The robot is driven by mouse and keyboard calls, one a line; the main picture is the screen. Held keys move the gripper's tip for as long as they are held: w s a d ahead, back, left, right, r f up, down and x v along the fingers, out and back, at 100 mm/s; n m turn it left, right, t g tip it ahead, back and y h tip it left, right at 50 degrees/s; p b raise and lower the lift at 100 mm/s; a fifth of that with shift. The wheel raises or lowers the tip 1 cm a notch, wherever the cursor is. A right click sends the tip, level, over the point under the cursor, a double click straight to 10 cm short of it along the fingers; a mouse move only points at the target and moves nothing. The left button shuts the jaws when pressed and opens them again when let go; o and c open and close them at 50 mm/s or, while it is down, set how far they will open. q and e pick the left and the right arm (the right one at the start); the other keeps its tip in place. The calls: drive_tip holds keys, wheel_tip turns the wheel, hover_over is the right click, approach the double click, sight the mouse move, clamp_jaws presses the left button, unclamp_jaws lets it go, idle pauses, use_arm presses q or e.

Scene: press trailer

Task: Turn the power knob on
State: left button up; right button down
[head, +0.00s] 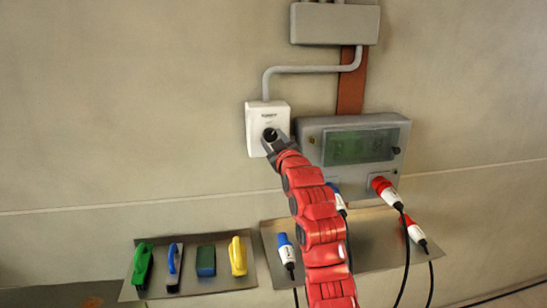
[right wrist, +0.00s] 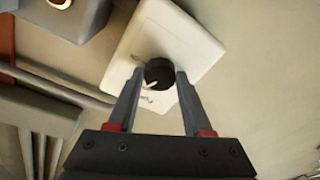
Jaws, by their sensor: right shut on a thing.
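The power knob (head: 270,134) is a round black knob on a white wall box (head: 267,113). In the right wrist view the knob (right wrist: 159,73) shows a pale pointer mark near its lower left edge, and the white box (right wrist: 188,40) appears tilted. My right gripper (head: 273,143) reaches up to the box from below, its red arm coming from the bottom. In the right wrist view its two fingers (right wrist: 159,80) are on either side of the knob, shut on it. The knob is partly hidden by the gripper in the head view. My left gripper is not in view.
A grey panel with a green display (head: 360,146) is right of the box. Plugs with cables, red (head: 384,188) and blue (head: 286,252), hang below. A metal shelf (head: 215,284) holds several coloured handled tools. A grey box (head: 335,24) and conduit (head: 310,69) are above.

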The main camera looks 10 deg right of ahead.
drive_tip(key=m+b, duration=0.3)
drive_tip(key=b, duration=0.1)
drive_tip(key=m+b, duration=0.4)
drive_tip(key=m+t+h+b, duration=0.1)
drive_tip(key=m+b, duration=0.2)
drive_tip(key=b, duration=0.2)
drive_tip(key=shift+a+f+m, duration=0.2)
drive_tip(key=shift+f+m, duration=0.2)
drive_tip(key=shift+r+m+h+b, duration=0.15)
drive_tip(key=shift+m+h+b, duration=0.35)
drive_tip(key=shift+m+b, duration=0.6)
drive_tip(key=shift+m, duration=0.4)
drive_tip(key=shift+r, duration=0.15)
drive_tip(key=shift+c, duration=1.6)
unclamp_jaws()
drive_tip(key=shift+s, duration=0.15)
